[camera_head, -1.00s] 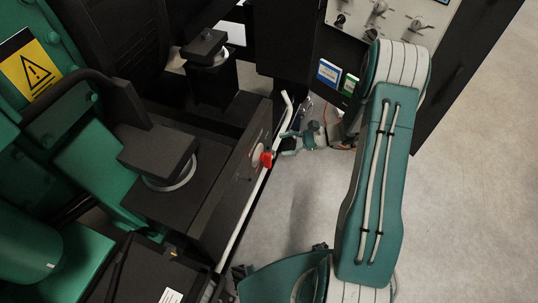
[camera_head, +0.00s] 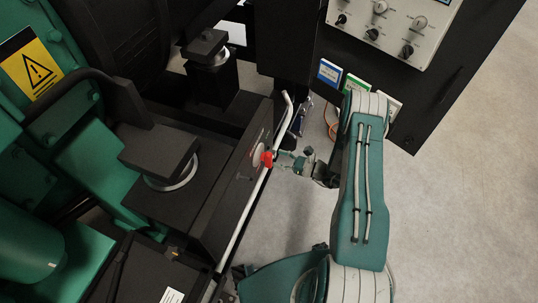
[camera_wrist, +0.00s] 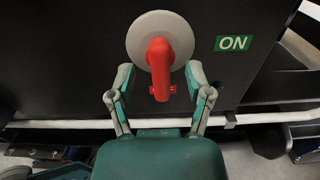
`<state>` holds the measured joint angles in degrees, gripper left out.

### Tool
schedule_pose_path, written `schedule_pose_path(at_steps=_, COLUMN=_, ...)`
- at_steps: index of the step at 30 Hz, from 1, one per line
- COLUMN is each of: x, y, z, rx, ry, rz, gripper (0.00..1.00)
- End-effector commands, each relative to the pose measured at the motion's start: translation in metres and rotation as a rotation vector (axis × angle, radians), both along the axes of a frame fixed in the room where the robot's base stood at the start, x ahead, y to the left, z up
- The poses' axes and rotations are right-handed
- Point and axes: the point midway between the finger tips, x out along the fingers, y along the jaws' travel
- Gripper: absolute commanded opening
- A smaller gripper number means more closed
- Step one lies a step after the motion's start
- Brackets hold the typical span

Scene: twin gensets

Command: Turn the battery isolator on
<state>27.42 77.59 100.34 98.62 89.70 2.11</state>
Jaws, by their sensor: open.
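The battery isolator's red handle (camera_wrist: 160,66) stands out from a pale round plate (camera_wrist: 138,38) on a dark panel. In the wrist view the handle hangs downward from the plate. A green ON label (camera_wrist: 234,43) is to the right of the plate. My gripper (camera_wrist: 160,82) is open, one finger on each side of the handle, with gaps visible on both sides. In the head view the red handle (camera_head: 267,159) shows on the side of the black base, and my gripper (camera_head: 281,160) is right up beside it.
A white rail (camera_head: 245,215) runs along the panel; it crosses below the handle in the wrist view. A control panel with several knobs (camera_head: 390,28) stands at the upper right. Grey floor (camera_head: 450,200) is clear on the right.

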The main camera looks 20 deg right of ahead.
Motion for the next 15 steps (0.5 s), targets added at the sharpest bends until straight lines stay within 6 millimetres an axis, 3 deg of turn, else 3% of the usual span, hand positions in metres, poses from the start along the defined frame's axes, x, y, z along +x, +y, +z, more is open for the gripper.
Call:
schedule_pose_path(at_steps=6, x=0.019, y=0.027, z=0.0, rx=-0.001, ry=-0.002, rz=0.003, gripper=0.66)
schedule_pose_path(at_steps=15, x=0.025, y=0.035, z=0.0, rx=-0.001, ry=-0.001, rz=0.001, gripper=0.66)
